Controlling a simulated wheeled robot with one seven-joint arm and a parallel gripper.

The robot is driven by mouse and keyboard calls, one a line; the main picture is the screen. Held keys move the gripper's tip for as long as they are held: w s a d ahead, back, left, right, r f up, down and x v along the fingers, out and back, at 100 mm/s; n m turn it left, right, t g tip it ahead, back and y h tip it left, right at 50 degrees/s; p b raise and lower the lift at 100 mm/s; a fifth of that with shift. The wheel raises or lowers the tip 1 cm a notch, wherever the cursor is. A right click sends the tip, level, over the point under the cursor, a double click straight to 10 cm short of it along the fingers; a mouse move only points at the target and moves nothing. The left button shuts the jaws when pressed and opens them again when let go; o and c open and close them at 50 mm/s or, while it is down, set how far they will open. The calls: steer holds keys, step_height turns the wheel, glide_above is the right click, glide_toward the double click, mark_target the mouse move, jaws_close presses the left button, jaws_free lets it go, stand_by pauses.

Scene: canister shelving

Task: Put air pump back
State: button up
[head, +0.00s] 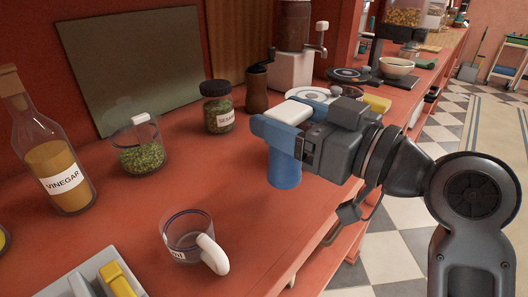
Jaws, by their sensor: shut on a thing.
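My gripper (284,134) is above the front edge of the red counter, right of the middle of the view. It is shut on a blue, rounded thing with its lower end hanging below the fingers, which I take to be the air pump (284,172). A white block shows on top between the blue parts. The fingers and wrist hide much of the held thing. I cannot tell whether its lower end touches the counter or is held above it.
A clear cup with a white handle (186,238), a jar of green herbs (140,151), a vinegar bottle (58,172) and a dark-lidded jar (217,108) stand on the counter (120,228). A pepper mill (256,92) and grinder (292,70) stand behind. A grey tray (84,278) is front left.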

steer(key=a, duration=0.1)
steer(key=a+f, duration=0.1)
steer(key=shift+w+a+f, duration=0.2)
steer(key=shift+a+f, duration=0.1)
steer(key=shift+a, duration=0.05)
steer(key=shift+f, duration=2)
steer(key=shift+f+b, duration=0.2)
steer(key=shift+b, duration=0.1)
steer(key=o, duration=1.6)
steer(key=shift+o, duration=0.2)
steer(key=shift+r, duration=0.15)
steer(key=shift+d, duration=0.15)
steer(key=b+v, duration=0.1)
steer(key=v, duration=1)
steer(key=shift+s+d, duration=0.25)
steer(key=shift+s, duration=0.1)
